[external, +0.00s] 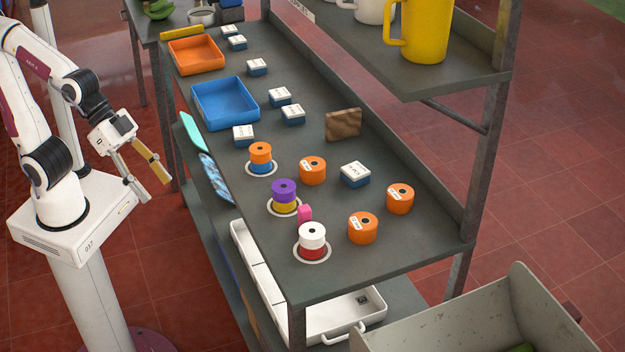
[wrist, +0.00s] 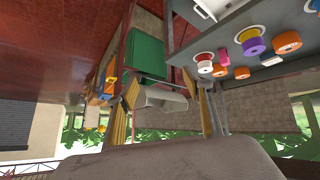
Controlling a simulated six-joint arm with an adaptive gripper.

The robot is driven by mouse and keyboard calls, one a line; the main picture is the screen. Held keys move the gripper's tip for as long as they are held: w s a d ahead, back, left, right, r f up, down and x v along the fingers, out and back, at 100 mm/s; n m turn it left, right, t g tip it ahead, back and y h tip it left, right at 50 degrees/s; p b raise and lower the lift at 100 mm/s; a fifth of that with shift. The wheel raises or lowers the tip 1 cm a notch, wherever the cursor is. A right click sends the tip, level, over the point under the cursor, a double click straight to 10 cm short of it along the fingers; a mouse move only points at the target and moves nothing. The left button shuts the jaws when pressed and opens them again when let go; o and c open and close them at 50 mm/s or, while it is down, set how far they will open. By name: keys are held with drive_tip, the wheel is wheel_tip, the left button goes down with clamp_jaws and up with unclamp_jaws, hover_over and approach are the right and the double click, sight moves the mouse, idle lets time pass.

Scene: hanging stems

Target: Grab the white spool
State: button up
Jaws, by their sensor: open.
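The white spool (external: 312,234) sits on top of a red spool (external: 312,252), inside a white ring marked near the front end of the grey bench. In the wrist view, which looks upside down, the white spool (wrist: 205,70) shows small next to the red spool (wrist: 205,57). My gripper (external: 158,188) is open and empty. It hangs off the left side of the bench, well away from the white spool. Its fingers also show in the wrist view (wrist: 168,100).
Close to the white spool are a pink block (external: 305,213), a purple spool (external: 284,188) on a yellow one, and an orange roll (external: 362,228). More orange rolls and small boxes stand further along. An upper shelf (external: 440,75) with mugs overhangs the bench's right side.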

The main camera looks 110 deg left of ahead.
drive_tip(key=w+a+f+n+t+y, duration=0.1)
drive_tip(key=w+f+n+t, duration=0.1)
drive_tip(key=w, duration=0.8)
drive_tip(key=w+a+f+n+t+y, duration=0.1)
drive_tip(key=w+a+f+t+y, duration=0.15)
drive_tip(key=w, duration=0.75)
drive_tip(key=w+a+f+n+y, duration=0.2)
drive_tip(key=w+a+f+y, duration=0.1)
drive_tip(key=w+f, duration=0.2)
drive_tip(key=t+y, duration=0.1)
drive_tip(key=y, duration=0.2)
approach(312, 235)
drive_tip(key=shift+w+a+r+n, duration=0.15)
drive_tip(key=shift+w+a+n, duration=0.05)
drive_tip(key=shift+w+a, duration=0.25)
drive_tip(key=shift+w+a+r+n, duration=0.2)
drive_tip(key=shift+w+a, duration=0.1)
drive_tip(key=shift+w, duration=0.15)
drive_tip(key=shift+s+a+f+y, duration=0.25)
drive_tip(key=shift+a+f+y, duration=0.2)
drive_tip(key=shift+f+y, duration=0.25)
drive_tip(key=shift+w+a, duration=0.1)
drive_tip(key=shift+x, duration=1.2)
